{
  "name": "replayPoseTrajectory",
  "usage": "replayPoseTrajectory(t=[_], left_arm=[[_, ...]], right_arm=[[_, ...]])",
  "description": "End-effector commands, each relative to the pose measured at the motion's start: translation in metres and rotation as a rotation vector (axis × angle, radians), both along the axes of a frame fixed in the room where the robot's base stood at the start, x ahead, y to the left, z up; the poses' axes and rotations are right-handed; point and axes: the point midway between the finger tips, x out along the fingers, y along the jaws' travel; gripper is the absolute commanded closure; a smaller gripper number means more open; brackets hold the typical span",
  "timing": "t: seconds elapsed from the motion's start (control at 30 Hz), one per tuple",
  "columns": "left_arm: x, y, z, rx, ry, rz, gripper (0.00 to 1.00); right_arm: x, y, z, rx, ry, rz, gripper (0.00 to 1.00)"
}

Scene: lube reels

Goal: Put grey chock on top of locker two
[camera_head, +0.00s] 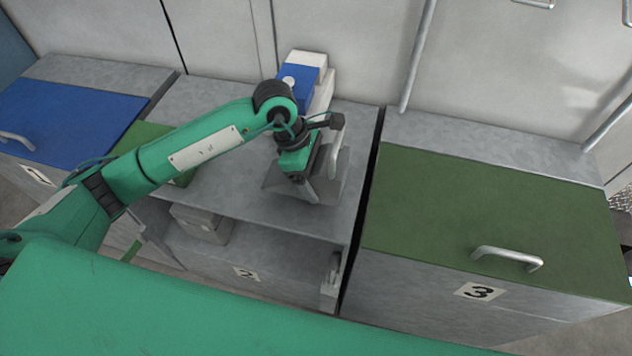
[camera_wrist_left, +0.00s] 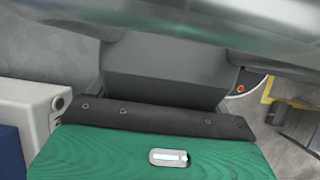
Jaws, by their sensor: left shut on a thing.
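The grey chock (camera_head: 333,186) is a wedge-like block at my left gripper (camera_head: 308,192), over the grey top of locker two (camera_head: 240,204). My left gripper is shut on the chock, its fingertips mostly hidden by the wrist. I cannot tell whether the chock touches the top or hangs just above it. In the left wrist view a dark grey sloped face of the chock (camera_wrist_left: 165,70) fills the middle, just beyond the green gripper body. Locker two carries a "2" label low on its front. My right gripper is not in view.
A blue and white box (camera_head: 300,80) stands at the back of locker two's top. A green piece (camera_head: 140,138) lies partly under my arm. A grey box (camera_head: 202,223) sits inside the open front. Locker three (camera_head: 500,205) has a green lid; locker one (camera_head: 65,115) a blue one.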

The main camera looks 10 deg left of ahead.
Motion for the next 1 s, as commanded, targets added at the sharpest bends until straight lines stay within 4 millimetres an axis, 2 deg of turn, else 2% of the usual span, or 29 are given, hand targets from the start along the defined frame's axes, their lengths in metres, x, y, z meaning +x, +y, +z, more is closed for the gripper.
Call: replayPoseTrajectory(t=[0.33, 0.5, 0.73, 0.77, 0.83, 1.0], left_arm=[[0.000, -0.001, -0.038, -0.002, 0.001, 0.000, 0.69], [0.000, -0.001, -0.040, -0.002, -0.003, -0.001, 0.69], [0.000, 0.000, -0.044, -0.001, -0.003, -0.001, 0.69], [0.000, 0.000, -0.044, 0.001, 0.000, 0.000, 0.14], [0.000, 0.000, -0.044, 0.001, 0.001, 0.000, 0.01], [0.000, 0.000, -0.044, 0.001, 0.001, 0.000, 0.00]], right_arm=[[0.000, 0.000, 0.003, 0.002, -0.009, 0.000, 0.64], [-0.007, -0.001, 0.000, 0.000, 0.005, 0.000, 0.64], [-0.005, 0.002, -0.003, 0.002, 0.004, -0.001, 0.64], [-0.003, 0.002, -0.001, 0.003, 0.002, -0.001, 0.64], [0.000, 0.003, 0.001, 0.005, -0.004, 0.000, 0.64], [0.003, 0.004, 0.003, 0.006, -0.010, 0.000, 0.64]])
